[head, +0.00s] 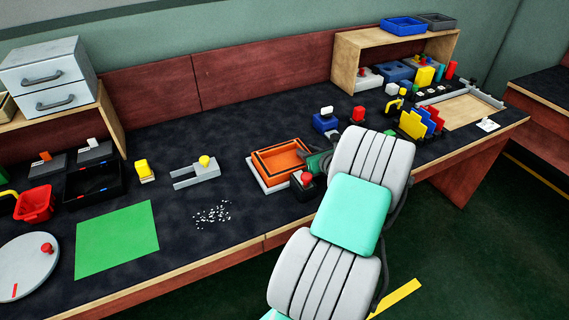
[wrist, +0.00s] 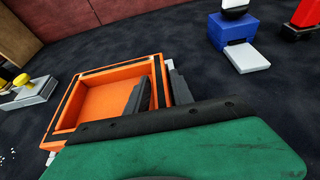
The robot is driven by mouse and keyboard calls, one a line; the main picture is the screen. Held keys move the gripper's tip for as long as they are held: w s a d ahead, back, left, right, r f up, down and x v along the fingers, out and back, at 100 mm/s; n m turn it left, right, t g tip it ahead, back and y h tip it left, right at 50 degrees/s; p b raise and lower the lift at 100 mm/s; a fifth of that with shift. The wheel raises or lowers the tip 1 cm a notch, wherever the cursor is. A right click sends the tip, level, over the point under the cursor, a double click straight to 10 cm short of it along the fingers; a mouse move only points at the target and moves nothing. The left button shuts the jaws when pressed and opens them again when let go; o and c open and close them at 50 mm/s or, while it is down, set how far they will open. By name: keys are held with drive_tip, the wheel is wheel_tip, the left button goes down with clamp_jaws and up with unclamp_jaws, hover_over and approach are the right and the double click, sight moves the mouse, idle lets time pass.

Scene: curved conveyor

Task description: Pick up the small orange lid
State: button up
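An orange, shallow, open tray-shaped piece (head: 280,157) with dark strips along its rim sits on a white base on the dark bench. It fills the middle left of the wrist view (wrist: 92,108). It is the main orange thing near my gripper; I cannot tell whether it is the lid, and no separate lid shows. My gripper (wrist: 158,92) is at its right side. One dark finger reaches over the inside and the other is outside the right wall, with the wall between them. The fingers look apart; contact is unclear. In the head view, my arm partly hides the gripper (head: 318,162).
A black block with a red button (head: 305,182) stands close in front of the tray. A blue block (head: 325,122) and a red-topped block (head: 358,115) stand behind my gripper. A grey fixture with a yellow knob (head: 197,172) is left, beside scattered white bits (head: 212,213).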

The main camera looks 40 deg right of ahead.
clamp_jaws()
drive_tip(key=shift+r, duration=0.1)
idle(0.4)
